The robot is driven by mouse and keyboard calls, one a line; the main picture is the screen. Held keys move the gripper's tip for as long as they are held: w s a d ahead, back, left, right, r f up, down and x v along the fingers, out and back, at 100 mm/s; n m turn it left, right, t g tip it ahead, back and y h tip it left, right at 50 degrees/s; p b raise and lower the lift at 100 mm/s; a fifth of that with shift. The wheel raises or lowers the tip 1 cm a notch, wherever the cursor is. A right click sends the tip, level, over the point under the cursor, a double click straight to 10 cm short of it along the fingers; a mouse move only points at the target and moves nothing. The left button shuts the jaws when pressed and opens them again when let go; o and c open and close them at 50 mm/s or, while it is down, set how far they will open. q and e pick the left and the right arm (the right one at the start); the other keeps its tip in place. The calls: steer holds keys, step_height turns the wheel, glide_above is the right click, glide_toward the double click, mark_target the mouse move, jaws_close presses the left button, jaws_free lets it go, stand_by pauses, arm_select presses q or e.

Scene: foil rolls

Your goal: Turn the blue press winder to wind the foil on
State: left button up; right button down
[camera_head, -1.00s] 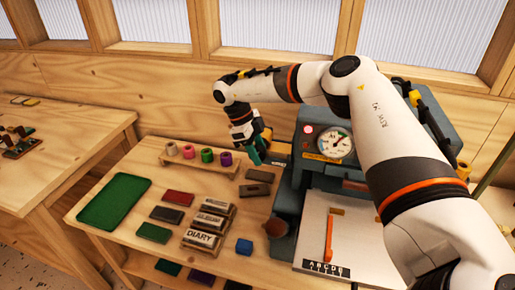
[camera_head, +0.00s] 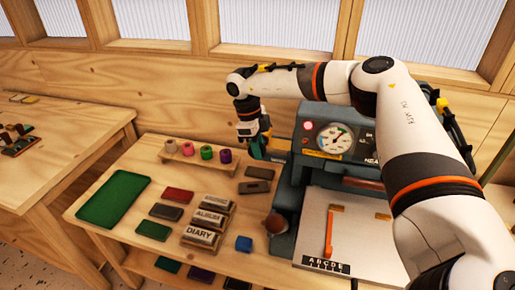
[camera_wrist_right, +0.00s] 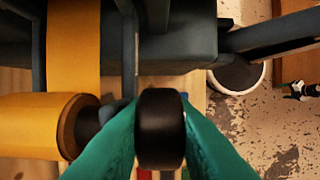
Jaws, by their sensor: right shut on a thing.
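The blue-grey press (camera_head: 308,122) stands at the right of the bench, partly behind my right arm. My right gripper (camera_head: 258,148) is at the press's left side. In the wrist view its teal fingers (camera_wrist_right: 158,100) are shut on a round black knob (camera_wrist_right: 160,140), one finger on each side. I take the knob to be the winder's handle; its crank is mostly hidden. A yellow-gold foil roll (camera_wrist_right: 35,125) sits left of the fingers, and its strip (camera_wrist_right: 73,45) runs up from it. My left gripper is not in view.
Small coloured rolls (camera_head: 207,152) stand on a wooden rack left of the gripper. A green tray (camera_head: 113,200), type blocks (camera_head: 200,236) and several coloured slabs lie on the bench. A white sheet (camera_head: 350,225) lies on the press bed.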

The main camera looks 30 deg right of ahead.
steer(key=shift+d+f+t+y+b, duration=0.1)
steer(key=shift+f+t+y+b, duration=0.1)
steer(key=shift+t+y+b, duration=0.35)
steer(key=shift+s+t+y+b, duration=0.1)
steer(key=shift+t+y+b, duration=0.55)
steer(key=shift+t+b, duration=0.35)
steer(key=shift+r+t+y+b, duration=0.15)
steer(key=shift+t+y+b, duration=0.25)
steer(key=shift+b, duration=0.55)
steer(key=c, duration=1.2)
jaws_free()
steer(key=shift+c, duration=0.2)
